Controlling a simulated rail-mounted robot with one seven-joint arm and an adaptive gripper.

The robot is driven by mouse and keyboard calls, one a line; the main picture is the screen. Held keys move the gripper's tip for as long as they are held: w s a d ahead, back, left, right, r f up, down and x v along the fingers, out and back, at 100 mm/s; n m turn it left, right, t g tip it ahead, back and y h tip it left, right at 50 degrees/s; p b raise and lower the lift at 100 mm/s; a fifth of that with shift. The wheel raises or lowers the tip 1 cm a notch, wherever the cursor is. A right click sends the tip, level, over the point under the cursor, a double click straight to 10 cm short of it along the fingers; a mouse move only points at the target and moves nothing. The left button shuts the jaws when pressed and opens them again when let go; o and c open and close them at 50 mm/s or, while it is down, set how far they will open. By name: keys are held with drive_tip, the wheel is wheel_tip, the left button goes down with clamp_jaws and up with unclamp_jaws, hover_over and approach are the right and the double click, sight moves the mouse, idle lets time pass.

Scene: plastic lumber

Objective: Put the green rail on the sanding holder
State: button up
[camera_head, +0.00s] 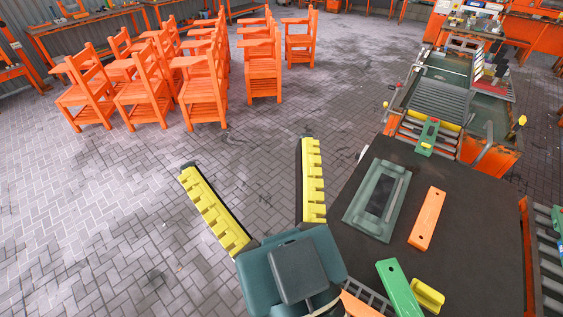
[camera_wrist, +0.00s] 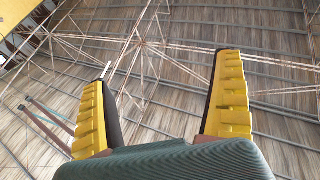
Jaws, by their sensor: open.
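The green rail (camera_head: 398,290) lies on the dark tabletop near the bottom of the head view, its lower end cut off by the frame. The likely sanding holder, a dark green tray with a dark recess (camera_head: 358,208), lies on the same table, further back and left. A thin grey strip shows along its right side. My gripper (camera_head: 249,157) is open and empty, its two yellow-padded fingers spread wide, over the floor left of the table. In the wrist view my gripper (camera_wrist: 163,70) faces the roof, with neither rail nor holder in sight.
An orange rail (camera_head: 427,218) lies right of the holder. A yellow piece (camera_head: 428,295) sits beside the green rail. A machine with rollers (camera_head: 440,100) stands behind the table, and another roller frame (camera_head: 550,255) at right. Orange chairs (camera_head: 150,90) stand far left; open floor lies between.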

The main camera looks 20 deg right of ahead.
idle(0.4)
drive_tip(key=w+a+f+n+g+y, duration=0.1)
drive_tip(key=w+f+n+g, duration=0.35)
drive_tip(key=f, duration=0.55)
drive_tip(key=m+g+h+p, duration=0.1)
drive_tip(key=m+g+p, duration=0.45)
drive_tip(key=g, duration=0.75)
approach(405, 299)
drive_tip(key=shift+m, duration=0.6)
drive_tip(key=b+x, duration=0.5)
drive_tip(key=b, duration=0.7)
drive_tip(key=shift+a, duration=0.15)
drive_tip(key=b+x, duration=0.5)
drive_tip(key=shift+d+f, duration=0.2)
drive_tip(key=shift+r, duration=0.1)
